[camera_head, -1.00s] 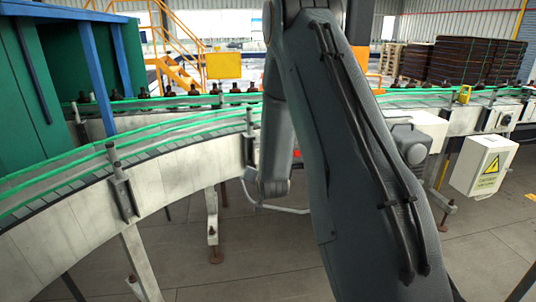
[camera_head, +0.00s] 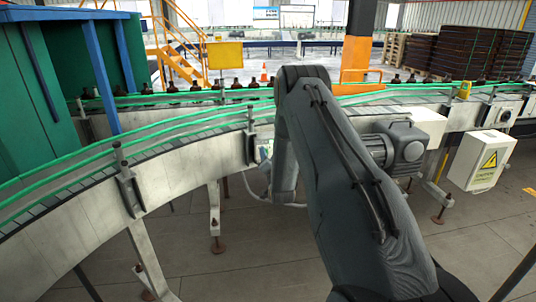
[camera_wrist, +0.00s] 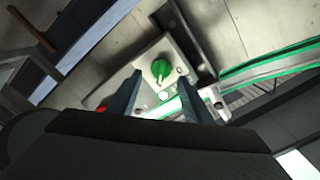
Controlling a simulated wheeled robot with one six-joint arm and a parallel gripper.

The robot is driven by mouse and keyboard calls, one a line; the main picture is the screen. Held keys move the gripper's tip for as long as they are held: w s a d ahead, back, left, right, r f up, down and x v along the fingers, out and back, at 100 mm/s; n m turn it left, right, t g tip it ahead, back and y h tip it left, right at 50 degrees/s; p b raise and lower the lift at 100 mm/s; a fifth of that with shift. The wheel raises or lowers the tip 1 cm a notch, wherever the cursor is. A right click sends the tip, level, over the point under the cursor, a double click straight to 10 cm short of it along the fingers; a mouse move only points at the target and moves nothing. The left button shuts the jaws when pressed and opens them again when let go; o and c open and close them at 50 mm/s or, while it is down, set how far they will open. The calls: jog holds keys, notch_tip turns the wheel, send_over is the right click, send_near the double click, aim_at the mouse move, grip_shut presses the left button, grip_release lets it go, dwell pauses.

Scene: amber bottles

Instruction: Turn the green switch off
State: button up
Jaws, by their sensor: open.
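The green switch (camera_wrist: 161,68) is a round green knob on a pale control box (camera_wrist: 148,57) in the wrist view. A small light-coloured lever or mark points down from the knob. My gripper (camera_wrist: 159,80) is open, with one dark finger on each side of the switch in the picture and nothing between them. I cannot tell how far the fingertips are from the knob. In the head view my arm hides the gripper and the switch.
A red button (camera_wrist: 100,109) shows beside the left finger, and a pale round button (camera_wrist: 163,95) below the switch. The curved conveyor (camera_head: 190,163) has green rails. A motor (camera_head: 398,147) and a white caution box (camera_head: 482,160) are at the right. Bottles (camera_head: 237,84) line the far conveyor.

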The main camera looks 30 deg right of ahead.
jog(key=shift+w+d, duration=0.15)
jog(key=shift+w, duration=0.55)
jog(key=c, duration=1)
jog(key=shift+c, duration=0.2)
jog(key=shift+n, duration=0.4)
jog(key=n+b, duration=0.3)
jog(key=n, duration=0.2)
jog(key=a+n+b, duration=0.1)
jog(key=n+b, duration=0.3)
jog(key=n, duration=0.2)
jog(key=n+b, duration=0.3)
jog(key=n, duration=0.2)
jog(key=shift+w+a+n, duration=0.2)
jog(key=shift+a+n, duration=0.1)
jog(key=shift+n, duration=0.1)
jog(key=shift+n+b, duration=0.3)
